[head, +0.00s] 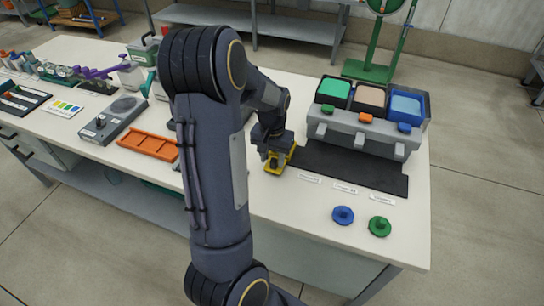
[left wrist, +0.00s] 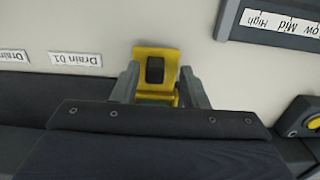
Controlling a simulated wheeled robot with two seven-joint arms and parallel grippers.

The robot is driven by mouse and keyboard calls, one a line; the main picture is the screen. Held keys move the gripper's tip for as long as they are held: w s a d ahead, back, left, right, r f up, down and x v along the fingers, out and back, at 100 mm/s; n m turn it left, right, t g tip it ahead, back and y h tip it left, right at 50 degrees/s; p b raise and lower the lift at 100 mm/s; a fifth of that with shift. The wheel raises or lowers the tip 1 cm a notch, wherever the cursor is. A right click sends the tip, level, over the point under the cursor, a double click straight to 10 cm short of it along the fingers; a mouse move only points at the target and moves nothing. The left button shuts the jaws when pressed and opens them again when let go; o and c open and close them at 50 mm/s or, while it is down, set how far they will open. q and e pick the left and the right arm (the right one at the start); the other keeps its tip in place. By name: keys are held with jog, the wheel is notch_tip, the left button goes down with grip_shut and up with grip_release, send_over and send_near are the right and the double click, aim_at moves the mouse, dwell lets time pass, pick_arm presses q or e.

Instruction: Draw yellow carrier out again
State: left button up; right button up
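The yellow carrier (head: 273,169) is at the front of the white table, just left of the dark mat, below my left gripper (head: 275,155). In the left wrist view, the yellow carrier (left wrist: 171,54) shows a black block on its top face. The fingers of my left gripper (left wrist: 160,88) lie close against its two sides, and I see no clear gap. The carrier's lower part is hidden by the gripper body. I cannot tell whether it touches the table. My right gripper is not in view.
A grey stand with green, tan and blue bins (head: 370,95) stands behind the dark mat (head: 350,168). Blue (head: 342,215) and green (head: 380,227) knobs lie at the front right. An orange tray (head: 148,144) and a grey device (head: 113,120) stand left of my arm.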

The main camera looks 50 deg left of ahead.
pick_arm(q)
notch_tip(320, 180, up, 8)
jog(key=shift+f, duration=0.1)
dwell(0.7)
